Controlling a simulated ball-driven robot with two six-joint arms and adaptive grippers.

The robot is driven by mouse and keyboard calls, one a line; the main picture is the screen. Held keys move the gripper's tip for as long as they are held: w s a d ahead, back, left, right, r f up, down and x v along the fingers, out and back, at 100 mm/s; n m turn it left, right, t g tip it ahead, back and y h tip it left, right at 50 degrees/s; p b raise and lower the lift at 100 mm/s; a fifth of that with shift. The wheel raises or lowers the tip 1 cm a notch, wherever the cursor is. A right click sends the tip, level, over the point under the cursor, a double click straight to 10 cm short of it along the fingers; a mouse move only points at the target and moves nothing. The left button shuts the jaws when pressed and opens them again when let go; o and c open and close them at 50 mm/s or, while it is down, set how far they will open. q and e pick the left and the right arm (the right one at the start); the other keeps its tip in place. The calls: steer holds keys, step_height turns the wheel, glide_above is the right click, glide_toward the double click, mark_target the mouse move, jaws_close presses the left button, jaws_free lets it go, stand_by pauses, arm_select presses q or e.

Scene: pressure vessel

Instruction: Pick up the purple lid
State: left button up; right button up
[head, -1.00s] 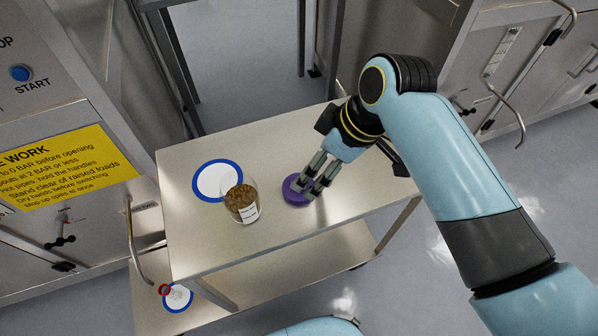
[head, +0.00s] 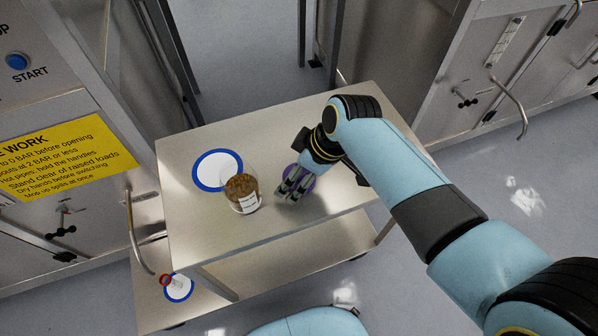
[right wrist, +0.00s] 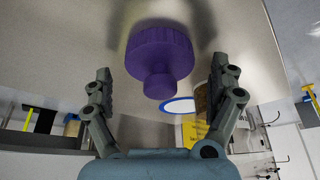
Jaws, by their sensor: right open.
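The purple lid (head: 311,181) lies on the top of the steel cart, right of the jar, partly hidden by my right gripper in the head view. In the right wrist view the lid (right wrist: 160,52) shows a ribbed rim and a smaller knob toward the gripper. My right gripper (head: 287,193) is open and empty, with its fingers low over the cart at the lid's near-left side. In the right wrist view its fingertips (right wrist: 161,72) stand apart on either side of the lid, with gaps to both. My left gripper is not in view.
A glass jar (head: 241,193) with brown contents and a white label stands left of the lid. A blue-ringed white disc (head: 217,171) lies behind it. The cart's lower shelf (head: 262,272) holds a small red-topped item. The cart top (head: 345,195) is clear right of the lid.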

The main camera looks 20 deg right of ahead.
steer(key=shift+c, duration=0.2)
steer(key=c, duration=0.9)
steer(key=shift+r, duration=0.15)
